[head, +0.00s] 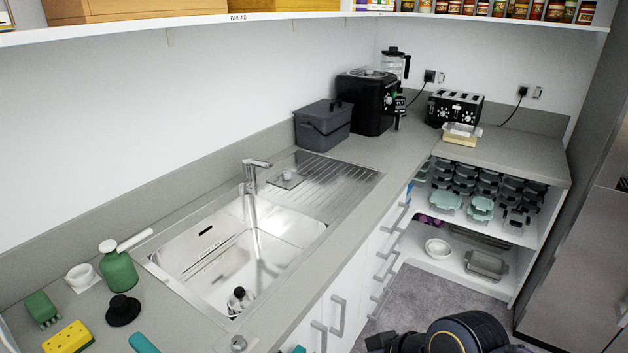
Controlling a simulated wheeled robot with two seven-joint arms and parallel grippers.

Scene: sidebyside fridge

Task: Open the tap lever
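The chrome tap (249,182) stands at the back edge of the steel sink (160,270), near the middle of the head view. Its lever (258,163) is on top of the tap body and points to the right, looking nearly level. The spout is hard to make out against the shiny basin, and I cannot tell whether water runs. A dark arm part of mine with a gold ring shows at the bottom right, well away from the tap. Neither of my grippers is in view, and nothing of mine touches the tap.
A ribbed drainboard (335,178) lies right of the basin. A small black-and-white item (238,300) is in the basin. A green bottle (118,268), yellow sponge (69,338) and black stopper (123,310) are at the left. A grey bin (323,124) stands beyond the drainboard. A shelf (200,22) runs above.

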